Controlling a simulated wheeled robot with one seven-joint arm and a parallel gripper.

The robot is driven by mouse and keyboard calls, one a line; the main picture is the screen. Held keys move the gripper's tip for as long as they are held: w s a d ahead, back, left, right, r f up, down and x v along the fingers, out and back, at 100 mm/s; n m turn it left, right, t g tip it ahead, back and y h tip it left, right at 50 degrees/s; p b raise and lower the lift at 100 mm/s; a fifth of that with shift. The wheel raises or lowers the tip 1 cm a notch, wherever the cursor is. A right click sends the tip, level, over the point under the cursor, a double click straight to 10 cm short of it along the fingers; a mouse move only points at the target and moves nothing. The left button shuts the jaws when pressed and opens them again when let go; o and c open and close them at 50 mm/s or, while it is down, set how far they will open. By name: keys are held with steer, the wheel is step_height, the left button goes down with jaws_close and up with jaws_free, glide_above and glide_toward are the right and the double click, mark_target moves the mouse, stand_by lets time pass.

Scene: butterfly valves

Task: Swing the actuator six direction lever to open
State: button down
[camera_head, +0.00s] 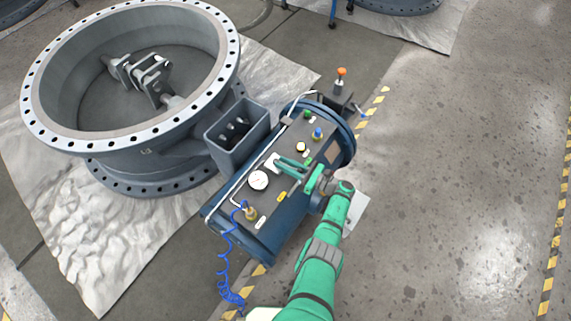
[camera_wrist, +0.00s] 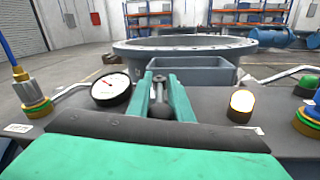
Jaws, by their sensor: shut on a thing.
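The actuator (camera_head: 325,155) is a long dark box with a blue end flange, beside the big grey valve ring (camera_head: 60,60). My gripper (camera_head: 282,163) reaches over the middle of its top panel from the lower right. In the wrist view my gripper (camera_wrist: 160,98) has its two green fingers close on either side of a small dark lever with a rounded knob (camera_wrist: 159,83). It is shut on that lever. The lever's lower part is hidden by the fingers, and its angle is hard to tell. In the head view my fingers hide the lever.
A white gauge (camera_head: 258,180) stands left of my fingers. A blue coiled hose (camera_head: 228,262) hangs at the near end. The floor (camera_head: 450,180) at right is clear.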

steer(key=c, duration=1.9)
jaws_free()
steer(key=shift+w+d, duration=0.1)
steer(key=shift+d, duration=0.05)
steer(key=shift+o, duration=0.2)
steer(key=shift+r, duration=0.1)
steer(key=shift+r, duration=1.3)
steer(key=shift+s+r, duration=0.25)
steer(key=shift+r, duration=0.05)
steer(key=s+r, duration=0.9)
steer(key=s, duration=0.4)
steer(key=shift+s+r, duration=0.3)
steer(key=shift+d, duration=0.1)
